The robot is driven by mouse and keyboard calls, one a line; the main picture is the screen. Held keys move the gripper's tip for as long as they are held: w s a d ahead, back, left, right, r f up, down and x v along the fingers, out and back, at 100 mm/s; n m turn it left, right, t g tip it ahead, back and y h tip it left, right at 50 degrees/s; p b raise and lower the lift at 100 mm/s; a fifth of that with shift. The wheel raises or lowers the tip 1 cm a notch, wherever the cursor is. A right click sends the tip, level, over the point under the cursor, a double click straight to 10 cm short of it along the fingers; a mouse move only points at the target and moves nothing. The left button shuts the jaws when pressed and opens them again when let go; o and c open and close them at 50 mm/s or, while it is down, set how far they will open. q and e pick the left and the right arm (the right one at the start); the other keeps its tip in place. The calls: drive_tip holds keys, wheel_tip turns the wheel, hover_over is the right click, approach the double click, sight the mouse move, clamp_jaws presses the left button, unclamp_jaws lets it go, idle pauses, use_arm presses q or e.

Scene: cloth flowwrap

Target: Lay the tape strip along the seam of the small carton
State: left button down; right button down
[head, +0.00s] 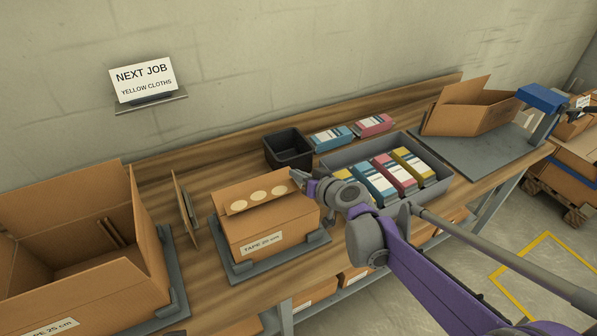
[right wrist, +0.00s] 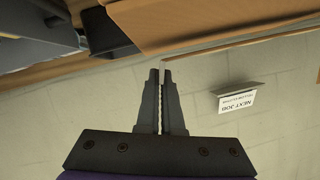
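The small carton (head: 262,232), labelled "TAPE 20 cm", sits in a grey holder on the bench. A raised flap with several pale round spots (head: 258,196) stands at its top; I see no tape on it. My right gripper (head: 298,178) is at the carton's upper right corner; I cannot tell if it touches. In the right wrist view its fingers (right wrist: 160,72) are nearly together, with only a thin gap. A small pale sliver shows at the tips, too small to tell as tape or background. I cannot make out the tape strip. My left gripper is out of view.
A large open carton (head: 85,292) stands at left, with a thin upright panel (head: 185,208) beside the small carton. Behind are a black bin (head: 288,150) and a grey tray (head: 441,184) of coloured packs. Another open carton (head: 465,110) is at the far right.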

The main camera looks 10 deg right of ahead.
drive_tip(key=shift+f, duration=0.55)
drive_tip(key=shift+f, duration=0.2)
idle(0.3)
idle(0.4)
drive_tip(key=c, duration=0.5)
unclamp_jaws()
drive_tip(key=shift+r, duration=0.1)
drive_tip(key=shift+r+p, duration=2.25)
drive_tip(key=shift+r, duration=0.7)
